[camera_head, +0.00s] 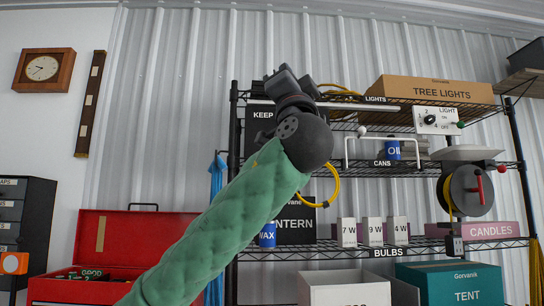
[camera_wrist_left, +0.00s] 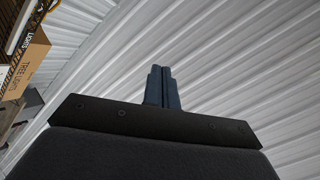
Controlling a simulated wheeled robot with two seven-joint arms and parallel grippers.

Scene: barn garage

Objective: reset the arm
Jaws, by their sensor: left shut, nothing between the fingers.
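My left arm, in a green quilted sleeve, rises from the bottom of the head view to its upper middle. My left gripper (camera_head: 290,82) is at its end, in front of the shelf's upper left part. In the left wrist view my left gripper (camera_wrist_left: 162,86) has its two dark fingers together, with nothing between them, against the ribbed metal wall and ceiling. My right gripper is not in the head view.
A black wire shelf (camera_head: 430,247) holds a tree lights box (camera_head: 435,91), small white bulb boxes (camera_head: 347,232) and a cord reel (camera_head: 467,192). A red toolbox (camera_head: 130,235) stands open at left. A clock (camera_head: 44,69) hangs on the wall.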

